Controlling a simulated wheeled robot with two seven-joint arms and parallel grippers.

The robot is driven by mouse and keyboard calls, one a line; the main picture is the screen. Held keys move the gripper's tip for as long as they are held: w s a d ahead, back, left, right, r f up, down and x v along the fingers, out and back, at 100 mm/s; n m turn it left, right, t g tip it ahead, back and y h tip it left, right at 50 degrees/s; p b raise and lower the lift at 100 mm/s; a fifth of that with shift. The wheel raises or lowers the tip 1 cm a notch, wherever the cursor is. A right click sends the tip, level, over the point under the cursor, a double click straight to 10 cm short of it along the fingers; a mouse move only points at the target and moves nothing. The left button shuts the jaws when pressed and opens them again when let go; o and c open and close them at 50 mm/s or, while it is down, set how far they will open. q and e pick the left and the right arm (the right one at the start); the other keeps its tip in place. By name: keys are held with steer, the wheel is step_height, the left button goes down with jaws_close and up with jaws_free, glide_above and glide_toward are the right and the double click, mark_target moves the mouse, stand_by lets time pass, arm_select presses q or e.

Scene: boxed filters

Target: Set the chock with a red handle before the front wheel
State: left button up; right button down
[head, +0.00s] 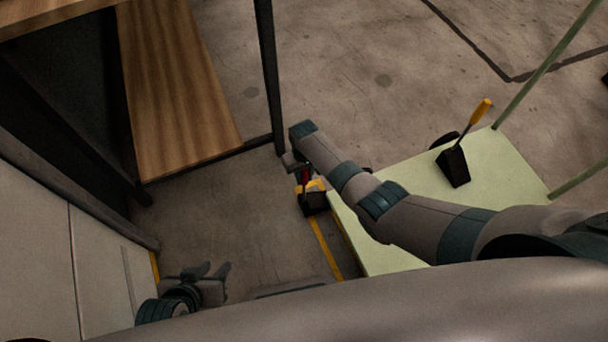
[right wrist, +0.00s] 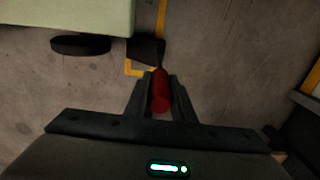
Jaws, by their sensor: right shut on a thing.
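The chock is a black block (head: 314,204) with a red handle (right wrist: 160,92). My right gripper (right wrist: 160,88) is shut on the red handle. In the head view this gripper (head: 302,168) is partly hidden by its own arm, beside the cart's left corner. In the right wrist view the black block (right wrist: 147,49) lies just beyond the fingers, close to the right of a dark wheel (right wrist: 80,45). I cannot tell whether it touches the wheel or rests on the floor. My left gripper (head: 208,277) is open and empty at the lower left.
The cart's pale green deck (head: 400,185) carries another black chock (head: 453,167) with an orange handle (head: 481,110). Yellow floor marking (head: 325,248) runs beside the cart. A wooden shelf (head: 175,90) with a dark post (head: 267,70) stands left. Floor between shelf and cart is clear.

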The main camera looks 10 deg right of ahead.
steer(key=shift+w+d, duration=0.15)
steer(key=shift+d, duration=0.1)
arm_select(q)
steer(key=shift+s+a+p, duration=0.15)
steer(key=shift+a+p, duration=0.15)
steer(key=shift+p, duration=0.15)
arm_select(e)
steer(key=w+d, duration=0.1)
steer(key=d, duration=0.5)
steer(key=shift+f, duration=0.1)
steer(key=c, duration=1.4)
jaws_free()
steer(key=shift+c, duration=0.2)
steer(key=shift+f, duration=0.1)
